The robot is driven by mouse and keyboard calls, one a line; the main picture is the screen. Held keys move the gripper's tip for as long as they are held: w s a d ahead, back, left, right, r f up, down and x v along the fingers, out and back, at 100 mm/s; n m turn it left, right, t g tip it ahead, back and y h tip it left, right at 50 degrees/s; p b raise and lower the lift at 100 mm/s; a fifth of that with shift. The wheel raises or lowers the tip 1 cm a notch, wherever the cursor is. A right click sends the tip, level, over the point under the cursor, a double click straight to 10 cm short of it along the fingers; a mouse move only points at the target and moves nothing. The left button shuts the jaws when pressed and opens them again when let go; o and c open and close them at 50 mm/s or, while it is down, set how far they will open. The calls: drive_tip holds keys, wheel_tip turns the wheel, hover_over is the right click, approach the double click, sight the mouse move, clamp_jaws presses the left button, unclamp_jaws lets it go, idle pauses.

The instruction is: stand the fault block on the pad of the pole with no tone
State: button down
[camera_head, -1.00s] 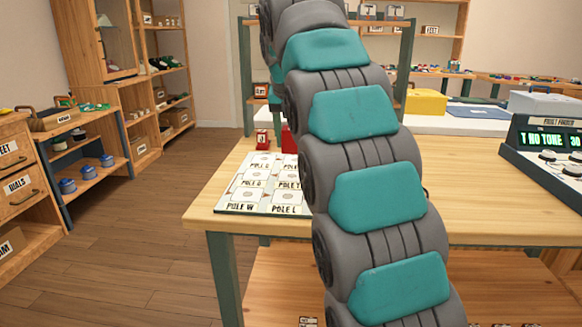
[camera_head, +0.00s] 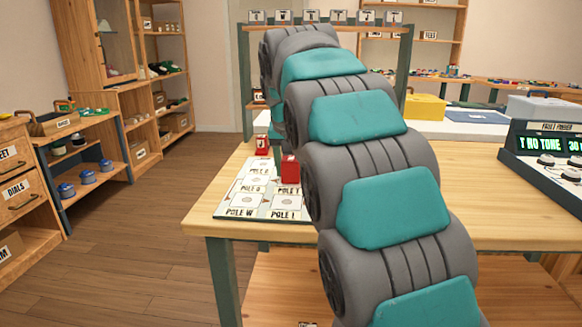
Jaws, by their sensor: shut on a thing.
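The fault finder (camera_head: 548,150) at the right has a green display that reads "T NO TONE". The pole board (camera_head: 225,204) lies on the table's left side, with several labelled pads. The POLE T pad (camera_head: 288,191) is in its right column, its label visible. A red block (camera_head: 290,168), which I take as the fault block, appears over the POLE T pad; I cannot tell whether it touches. My gripper (camera_head: 278,152) is mostly hidden behind my arm; a narrow dark part shows beside the block, and it is shut on it. The board's far right is hidden.
Another red item (camera_head: 262,145) with a pale label stands behind the board. A rack (camera_head: 325,27) with several small signs rises behind the table. A yellow box (camera_head: 426,107) stands farther back. The table (camera_head: 470,195) is clear between my arm and the fault finder.

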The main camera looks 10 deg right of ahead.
drive_tip(key=shift+c, duration=1.3)
unclamp_jaws()
drive_tip(key=shift+f, duration=0.1)
drive_tip(key=p+v, duration=0.1)
drive_tip(key=v, duration=1.1)
drive_tip(key=shift+s, duration=0.1)
